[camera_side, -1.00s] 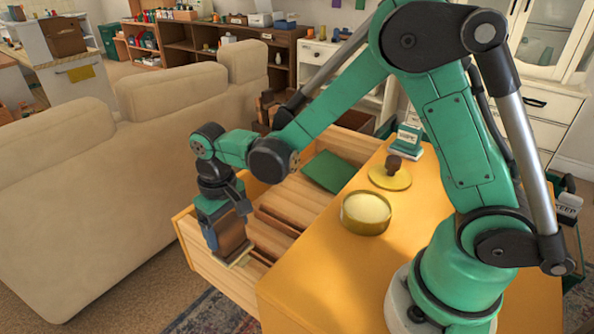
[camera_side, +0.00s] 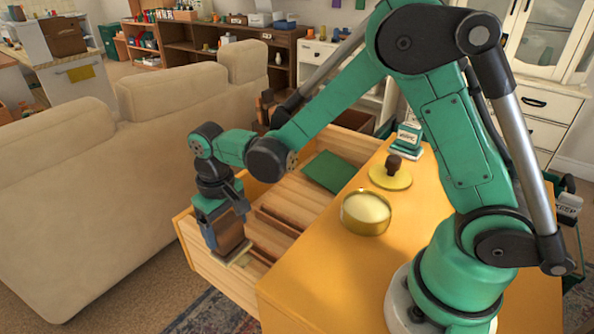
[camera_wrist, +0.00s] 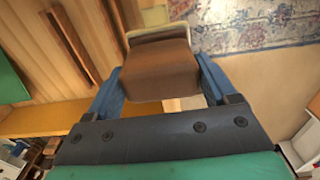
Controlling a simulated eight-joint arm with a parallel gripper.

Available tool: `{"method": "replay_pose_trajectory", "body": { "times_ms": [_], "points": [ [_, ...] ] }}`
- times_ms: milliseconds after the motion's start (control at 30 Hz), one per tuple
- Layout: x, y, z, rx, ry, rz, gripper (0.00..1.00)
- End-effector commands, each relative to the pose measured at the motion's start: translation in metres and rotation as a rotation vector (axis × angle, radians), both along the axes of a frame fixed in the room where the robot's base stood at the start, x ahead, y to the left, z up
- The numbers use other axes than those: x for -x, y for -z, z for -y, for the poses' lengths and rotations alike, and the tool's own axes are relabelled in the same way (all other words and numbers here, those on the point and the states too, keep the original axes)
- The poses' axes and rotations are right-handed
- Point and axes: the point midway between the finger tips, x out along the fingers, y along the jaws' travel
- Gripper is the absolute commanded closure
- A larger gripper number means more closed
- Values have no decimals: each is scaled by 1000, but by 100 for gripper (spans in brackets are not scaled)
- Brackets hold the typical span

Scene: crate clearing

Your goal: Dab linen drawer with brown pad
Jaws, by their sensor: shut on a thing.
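The brown pad (camera_side: 231,233) is a brown block with a pale cream face on its lower end. My gripper (camera_side: 222,226) is shut on it, and it points downward. In the wrist view the brown pad (camera_wrist: 160,70) sits between two blue fingers (camera_wrist: 160,88), its cream edge at the far end. The linen drawer (camera_side: 293,192) is a pulled-out pale wooden drawer with slats inside. My gripper holds the pad at the drawer's near left end. I cannot tell whether the cream face touches the wood.
A green flat piece (camera_side: 329,171) lies in the drawer's far part. On the orange top (camera_side: 330,265) stand a round brass dish (camera_side: 366,213), a yellow disc with a brown knob (camera_side: 390,177) and a green labelled stamp (camera_side: 406,141). A beige sofa (camera_side: 90,200) stands close at left.

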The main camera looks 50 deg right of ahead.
Motion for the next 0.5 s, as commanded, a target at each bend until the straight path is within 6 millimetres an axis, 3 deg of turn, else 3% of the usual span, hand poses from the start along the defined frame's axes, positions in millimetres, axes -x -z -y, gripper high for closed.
{"method": "replay_pose_trajectory", "body": {
  "times_ms": [500],
  "points": [
    [4, -1, 0, 0, 0, 0, 79]
  ]
}}
